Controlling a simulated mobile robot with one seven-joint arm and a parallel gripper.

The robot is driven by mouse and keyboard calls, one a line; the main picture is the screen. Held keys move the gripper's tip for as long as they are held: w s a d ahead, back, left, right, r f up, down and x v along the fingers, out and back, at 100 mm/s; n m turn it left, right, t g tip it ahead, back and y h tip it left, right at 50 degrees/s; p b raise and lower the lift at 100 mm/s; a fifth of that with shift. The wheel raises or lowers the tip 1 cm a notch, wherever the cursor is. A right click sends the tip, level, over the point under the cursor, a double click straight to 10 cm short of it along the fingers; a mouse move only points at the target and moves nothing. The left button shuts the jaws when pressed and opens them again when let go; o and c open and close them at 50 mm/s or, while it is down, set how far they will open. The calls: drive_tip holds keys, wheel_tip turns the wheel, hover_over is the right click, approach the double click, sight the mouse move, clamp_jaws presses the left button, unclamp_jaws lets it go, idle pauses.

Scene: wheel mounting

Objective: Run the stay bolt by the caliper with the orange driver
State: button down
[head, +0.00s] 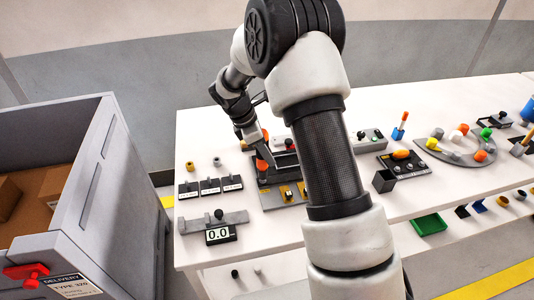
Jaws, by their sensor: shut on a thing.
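The caliper (190,222) is a grey bar at the left front of the white table, with a readout (220,233) showing 0.0. A small dark knob (219,213) stands on it; I cannot tell whether this is the stay bolt. My gripper (254,138) is behind and to the right of the caliper, above a dark fixture. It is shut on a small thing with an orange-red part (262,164). Its shape is unclear, and I cannot confirm that it is the orange driver. An upright orange-handled tool (403,118) stands farther right on the table.
Dark labelled blocks (210,186) sit behind the caliper. A fixture with yellow parts (288,193) is partly hidden by my arm. A grey delivery bin (100,190) stands left of the table (262,232). A curved tray (458,158) with coloured pieces is at the right.

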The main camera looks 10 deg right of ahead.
sight(267, 140)
wheel_tip(267, 140, up, 5)
drive_tip(key=p, duration=0.4)
drive_tip(key=shift+r, duration=0.1)
idle(0.3)
idle(0.4)
drive_tip(key=s+a+r+m+g+y+p, duration=0.1)
drive_tip(key=s+r+m+g+y+p, duration=0.3)
drive_tip(key=s+m, duration=0.7)
drive_tip(key=r+m+p, duration=0.1)
drive_tip(key=r+m, duration=0.1)
drive_tip(key=m, duration=0.5)
drive_tip(key=shift+s+a+g+y, duration=0.2)
drive_tip(key=shift+s+g+y, duration=0.1)
drive_tip(key=shift+s, duration=0.1)
